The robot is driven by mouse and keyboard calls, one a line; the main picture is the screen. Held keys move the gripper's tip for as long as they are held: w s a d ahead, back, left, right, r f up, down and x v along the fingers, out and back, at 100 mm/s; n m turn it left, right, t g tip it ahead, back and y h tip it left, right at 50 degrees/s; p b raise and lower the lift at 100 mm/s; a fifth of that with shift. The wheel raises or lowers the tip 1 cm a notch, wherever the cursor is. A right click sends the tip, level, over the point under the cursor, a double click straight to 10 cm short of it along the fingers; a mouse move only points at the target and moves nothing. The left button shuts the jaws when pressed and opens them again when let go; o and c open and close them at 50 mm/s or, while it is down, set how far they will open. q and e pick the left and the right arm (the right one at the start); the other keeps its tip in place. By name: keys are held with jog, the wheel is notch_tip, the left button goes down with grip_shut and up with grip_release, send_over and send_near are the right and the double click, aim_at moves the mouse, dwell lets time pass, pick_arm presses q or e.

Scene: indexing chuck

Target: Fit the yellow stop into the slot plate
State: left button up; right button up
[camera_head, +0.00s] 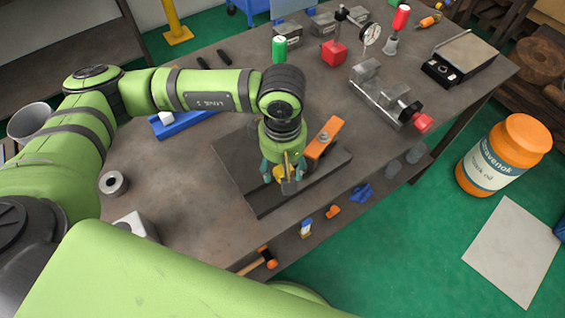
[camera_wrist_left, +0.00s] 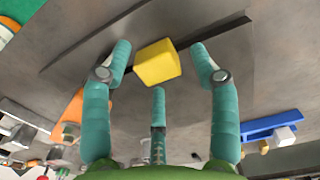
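The slot plate (camera_head: 262,203) is a dark grey plate lying on the workbench near its front edge. In the left wrist view a long dark slot (camera_wrist_left: 224,38) runs across it. The yellow stop (camera_wrist_left: 157,62) is a small block lying over the line of the slot; I cannot tell whether it is seated in it. It also shows partly hidden in the head view (camera_head: 279,172). My left gripper (camera_head: 283,180) points down over the plate. Its teal fingers (camera_wrist_left: 160,68) are spread around the stop, with visible gaps at both sides. My right gripper is out of view.
An orange bar (camera_head: 324,138) with a bolt stands beside the gripper on the plate's far side. A blue holder (camera_head: 185,124) lies behind left, a metal ring (camera_head: 113,183) at left. A vise (camera_head: 385,100) stands at right.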

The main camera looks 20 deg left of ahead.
pick_arm(q)
notch_tip(320, 180, up, 12)
dwell(0.7)
dwell(0.4)
